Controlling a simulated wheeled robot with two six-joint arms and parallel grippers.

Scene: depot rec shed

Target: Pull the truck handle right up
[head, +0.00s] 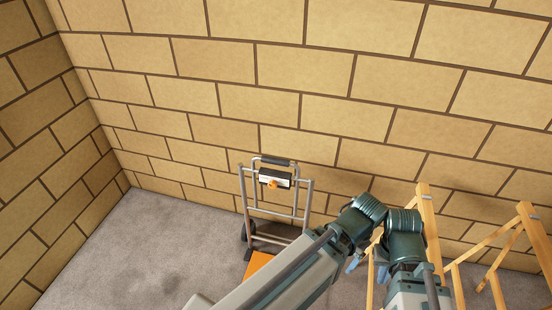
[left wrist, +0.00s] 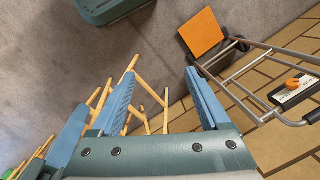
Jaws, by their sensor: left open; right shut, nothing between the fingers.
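The hand truck (head: 309,205) stands upright against the block wall, with a grey tubular frame and an orange toe plate (head: 258,264). Its handle (head: 276,161), a loop with a dark grip, rises a little above the frame top. A black-and-white box with an orange knob (head: 273,184) sits just below the grip. My left gripper (left wrist: 163,95) is open and empty, with the truck frame to its right in the left wrist view. My right gripper (head: 382,272) is shut and empty, right of the truck and mostly hidden by arm links. Neither gripper touches the handle.
Wooden trestles (head: 428,220) stand right of the truck, close to my arms. The wall is directly behind the truck and another wall closes the left side. Grey floor (head: 150,250) is free left of the truck.

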